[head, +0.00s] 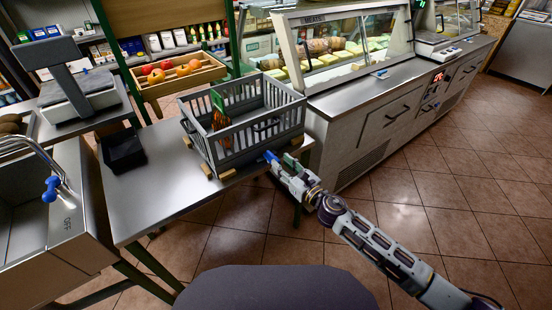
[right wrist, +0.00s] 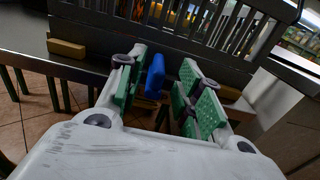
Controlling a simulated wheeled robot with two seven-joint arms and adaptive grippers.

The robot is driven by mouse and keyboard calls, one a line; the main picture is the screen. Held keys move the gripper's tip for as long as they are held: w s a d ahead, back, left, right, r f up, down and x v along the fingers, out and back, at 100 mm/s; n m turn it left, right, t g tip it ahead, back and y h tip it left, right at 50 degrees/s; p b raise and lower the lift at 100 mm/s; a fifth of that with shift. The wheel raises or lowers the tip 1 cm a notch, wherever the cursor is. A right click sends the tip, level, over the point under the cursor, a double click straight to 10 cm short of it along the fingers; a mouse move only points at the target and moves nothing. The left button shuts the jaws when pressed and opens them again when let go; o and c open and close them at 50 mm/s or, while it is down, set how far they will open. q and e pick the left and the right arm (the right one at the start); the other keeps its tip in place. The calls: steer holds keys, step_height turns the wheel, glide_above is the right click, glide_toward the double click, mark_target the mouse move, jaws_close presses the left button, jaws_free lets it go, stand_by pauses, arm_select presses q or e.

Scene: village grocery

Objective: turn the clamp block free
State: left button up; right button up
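A small blue upright piece (head: 270,157), which may be the clamp block, is at the near right corner of the grey slatted crate (head: 243,155). In the right wrist view the blue piece (right wrist: 155,75) stands between the green-padded fingers of my right gripper (right wrist: 160,95), with a gap visible on both sides. My right gripper (head: 281,163) is open and reaches in low from the right. Small wooden blocks (head: 208,172) sit along the crate's base; one shows left of the fingers (right wrist: 66,48). The blue piece's base is hidden. My left gripper is not in view.
The crate stands on a steel table (head: 170,195) and holds a bottle with a green and orange label (head: 219,108). A black tray (head: 123,150) lies left of it. A sink (head: 45,225) is at far left, a meat counter (head: 385,105) at right. Tiled floor is clear.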

mark_target(280, 162)
steer(key=shift+x, duration=2.15)
jaws_close()
